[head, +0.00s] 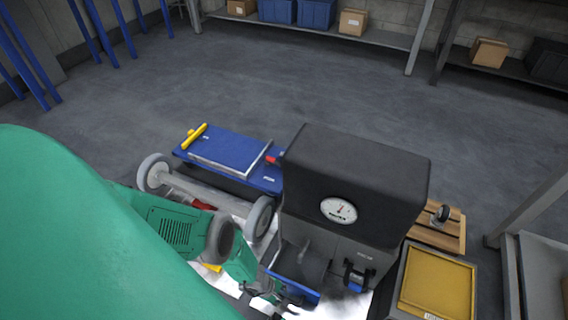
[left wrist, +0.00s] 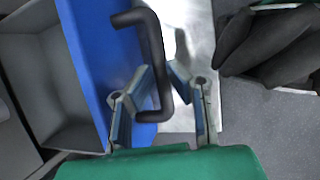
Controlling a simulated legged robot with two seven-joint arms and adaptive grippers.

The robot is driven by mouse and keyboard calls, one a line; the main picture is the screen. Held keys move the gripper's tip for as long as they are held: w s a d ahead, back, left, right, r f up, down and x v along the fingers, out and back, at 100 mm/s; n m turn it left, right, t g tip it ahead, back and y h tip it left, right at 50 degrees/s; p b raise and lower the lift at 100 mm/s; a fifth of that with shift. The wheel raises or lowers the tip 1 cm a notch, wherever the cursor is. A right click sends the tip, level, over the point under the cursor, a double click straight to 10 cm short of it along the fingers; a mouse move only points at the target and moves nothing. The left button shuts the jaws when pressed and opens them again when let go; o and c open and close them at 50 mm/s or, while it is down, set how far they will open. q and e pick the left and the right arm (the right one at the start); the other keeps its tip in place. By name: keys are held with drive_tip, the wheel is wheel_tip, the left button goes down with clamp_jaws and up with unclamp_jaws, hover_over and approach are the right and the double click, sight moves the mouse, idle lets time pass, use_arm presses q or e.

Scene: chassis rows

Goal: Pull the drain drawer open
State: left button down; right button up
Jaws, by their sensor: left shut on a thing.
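The drain drawer shows a blue front (left wrist: 92,62) in the left wrist view, with a grey hollow tray (left wrist: 42,85) behind it. A black bent bar handle (left wrist: 150,48) stands out from the front. My left gripper (left wrist: 160,95) has its fingers around the lower part of this handle and is shut on it. In the head view the blue front (head: 299,290) sits low on the machine (head: 350,185), and my left gripper (head: 264,290) is small and dark at its left end. My green left arm hides much of the lower left. My right gripper is not in view.
A blue cart (head: 228,148) with a yellow handle stands left of the machine. A yellow-topped bin (head: 437,284) and a wooden pallet (head: 440,233) stand to its right. A dark rounded object (left wrist: 275,45) lies right of my left gripper. The floor behind is clear.

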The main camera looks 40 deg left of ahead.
use_arm(q)
drive_tip(key=shift+s+a+f, duration=0.15)
drive_tip(key=shift+s+f, duration=0.25)
drive_tip(key=shift+s, duration=0.35)
drive_tip(key=c, duration=1.5)
unclamp_jaws()
drive_tip(key=shift+f, duration=0.15)
drive_tip(key=shift+c, duration=0.2)
drive_tip(key=shift+w, duration=0.3)
drive_tip(key=shift+s+a+r, duration=0.15)
drive_tip(key=shift+r, duration=0.2)
drive_tip(key=s+a, duration=0.2)
drive_tip(key=a, duration=0.1)
drive_tip(key=s+a, duration=0.5)
drive_tip(key=a, duration=0.1)
drive_tip(key=shift+s+a+r, duration=0.15)
drive_tip(key=shift+s+a, duration=0.05)
drive_tip(key=shift+a, duration=0.1)
